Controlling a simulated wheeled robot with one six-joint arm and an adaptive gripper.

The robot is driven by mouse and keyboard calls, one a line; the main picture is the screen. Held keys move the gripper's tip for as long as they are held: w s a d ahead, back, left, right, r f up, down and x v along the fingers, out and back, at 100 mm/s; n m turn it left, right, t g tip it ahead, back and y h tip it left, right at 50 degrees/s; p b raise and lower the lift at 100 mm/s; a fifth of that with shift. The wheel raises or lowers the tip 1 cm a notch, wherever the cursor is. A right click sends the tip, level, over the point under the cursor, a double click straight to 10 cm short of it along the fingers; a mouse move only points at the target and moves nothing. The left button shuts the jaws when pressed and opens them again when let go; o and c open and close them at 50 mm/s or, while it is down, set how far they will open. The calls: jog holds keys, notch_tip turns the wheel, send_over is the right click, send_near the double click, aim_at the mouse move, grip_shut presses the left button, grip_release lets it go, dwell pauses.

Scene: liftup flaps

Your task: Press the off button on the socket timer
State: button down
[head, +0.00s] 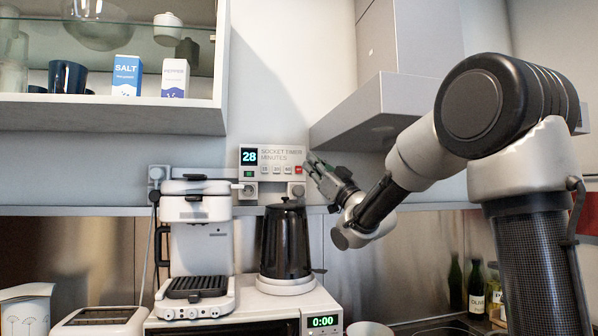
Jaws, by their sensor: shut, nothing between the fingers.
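The socket timer (272,158) is a white panel on the wall above the kettle, with a display reading 28. It has a green button (249,174) under the display, a row of pale buttons, and a red button (298,170) at its right end. The button labels are too small to read. My gripper (309,160) is shut and empty, with its tips just right of the red button at the panel's right edge. I cannot tell whether the tips touch the panel.
A coffee machine (198,240) and a black kettle (286,240) stand below the timer on a microwave (322,322). An open shelf (110,115) hangs at upper left, and a range hood (385,110) slopes above my arm. Bottles (476,285) stand at lower right.

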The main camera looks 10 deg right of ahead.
dwell(0.3)
send_near(294, 158)
jog(key=shift+w+a+r, duration=0.35)
jog(key=shift+a+r, duration=0.1)
jog(key=shift+r, duration=0.2)
jog(key=shift+w+a+r, duration=0.35)
jog(key=shift+a+r, duration=0.1)
jog(key=shift+r, duration=0.2)
dwell(0.7)
jog(key=shift+w, duration=0.4)
jog(key=shift+w, duration=0.45)
dwell(0.5)
jog(key=shift+s, duration=0.9)
